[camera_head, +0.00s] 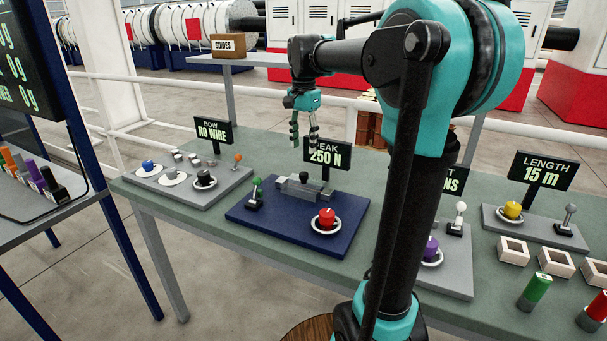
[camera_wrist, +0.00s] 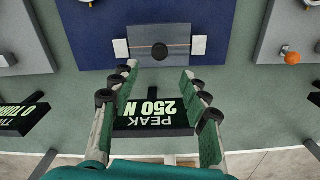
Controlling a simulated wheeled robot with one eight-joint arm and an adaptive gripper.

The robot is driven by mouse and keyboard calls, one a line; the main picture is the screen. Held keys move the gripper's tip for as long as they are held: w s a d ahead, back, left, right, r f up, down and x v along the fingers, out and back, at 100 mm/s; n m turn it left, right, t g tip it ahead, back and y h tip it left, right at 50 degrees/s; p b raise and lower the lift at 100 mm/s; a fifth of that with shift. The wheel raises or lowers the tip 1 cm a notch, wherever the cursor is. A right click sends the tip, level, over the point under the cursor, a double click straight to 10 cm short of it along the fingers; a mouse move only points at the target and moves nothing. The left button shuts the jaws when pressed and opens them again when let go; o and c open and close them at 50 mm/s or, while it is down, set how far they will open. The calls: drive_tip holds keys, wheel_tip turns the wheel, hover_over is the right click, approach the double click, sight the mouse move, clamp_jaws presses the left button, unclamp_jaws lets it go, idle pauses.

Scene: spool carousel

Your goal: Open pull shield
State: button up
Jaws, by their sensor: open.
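The pull station is a dark blue board (camera_head: 262,222) on the table, behind which a sign (camera_head: 326,153) reads "PEAK 250 N". On the board sits a grey fixture (camera_head: 297,191) with a dark round knob (camera_head: 303,178) on top. In the wrist view the grey panel (camera_wrist: 145,37) with its knob (camera_wrist: 159,51) lies flat between two pale blocks, and looks like the shield, covering what is beneath. My gripper (camera_head: 304,141) hangs pointing down above the back of the board. In the wrist view its fingers (camera_wrist: 161,80) are apart and empty, short of the knob.
The sign (camera_wrist: 158,112) stands below and between my fingers in the wrist view. A red button (camera_head: 326,217) and a green-topped lever (camera_head: 256,190) flank the fixture. A "NO WIRE" station (camera_head: 190,190) is at left, a "LENGTH" station (camera_head: 535,228) at right.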

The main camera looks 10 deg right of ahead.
sight(304, 174)
wheel_tip(304, 174, down, 11)
drive_tip(key=shift+f, duration=0.1)
idle(0.3)
clamp_jaws()
idle(0.4)
